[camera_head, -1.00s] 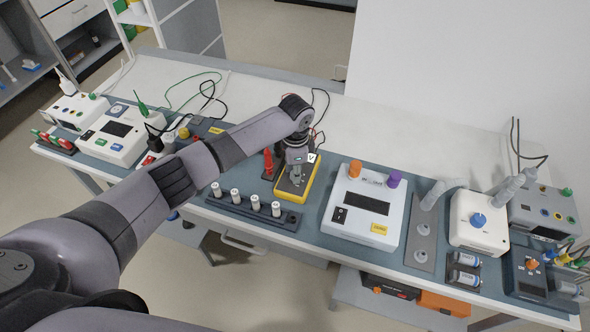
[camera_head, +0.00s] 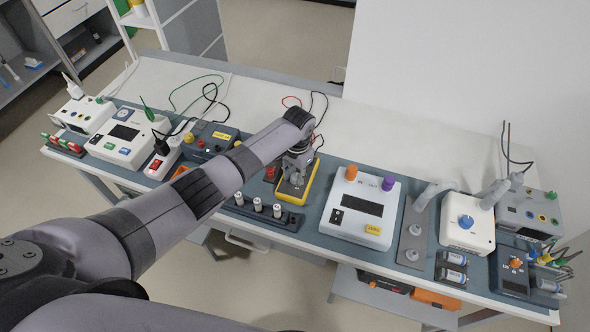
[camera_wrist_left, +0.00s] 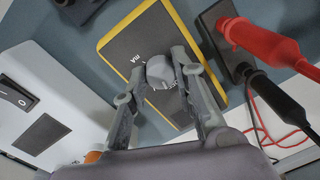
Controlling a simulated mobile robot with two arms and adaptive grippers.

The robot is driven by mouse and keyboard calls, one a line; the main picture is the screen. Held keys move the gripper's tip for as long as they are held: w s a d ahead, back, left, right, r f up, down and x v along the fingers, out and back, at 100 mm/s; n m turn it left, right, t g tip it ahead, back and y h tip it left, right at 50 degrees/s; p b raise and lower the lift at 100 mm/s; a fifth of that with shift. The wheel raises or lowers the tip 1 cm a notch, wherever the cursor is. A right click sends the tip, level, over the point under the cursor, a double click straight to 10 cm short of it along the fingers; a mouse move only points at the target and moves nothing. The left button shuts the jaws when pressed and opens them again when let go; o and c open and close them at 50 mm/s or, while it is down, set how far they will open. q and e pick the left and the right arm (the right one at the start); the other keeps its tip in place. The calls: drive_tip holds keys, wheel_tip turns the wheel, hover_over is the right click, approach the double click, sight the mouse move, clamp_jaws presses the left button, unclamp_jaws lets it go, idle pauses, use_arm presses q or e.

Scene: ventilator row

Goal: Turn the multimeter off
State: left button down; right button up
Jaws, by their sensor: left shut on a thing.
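The multimeter (camera_head: 310,184) is a dark meter with a yellow rim, lying on the blue-grey mat near the middle of the bench. It also shows in the left wrist view (camera_wrist_left: 122,52). Its round grey dial (camera_wrist_left: 160,70) sits between the fingers of my left gripper (camera_wrist_left: 160,82), which is shut on it. In the head view my left gripper (camera_head: 297,181) reaches down over the meter from above and hides the dial. The exact dial position cannot be read. My right gripper is not in view.
Red (camera_wrist_left: 262,42) and black (camera_wrist_left: 275,92) probes stand in a holder beside the meter. A white box with orange and purple knobs (camera_head: 352,215) stands close on its right. White-topped cylinders in a rack (camera_head: 257,205) are in front. The white bench behind is mostly clear.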

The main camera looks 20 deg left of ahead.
use_arm(q)
drive_tip(key=shift+n+p, duration=0.45)
drive_tip(key=shift+n, duration=0.65)
drive_tip(key=c, duration=1.3)
unclamp_jaws()
drive_tip(key=shift+w+r, duration=0.1)
drive_tip(key=shift+r, duration=0.2)
wheel_tip(320, 180, up, 12)
drive_tip(key=shift+d+f, duration=0.25)
drive_tip(key=shift+d, duration=0.05)
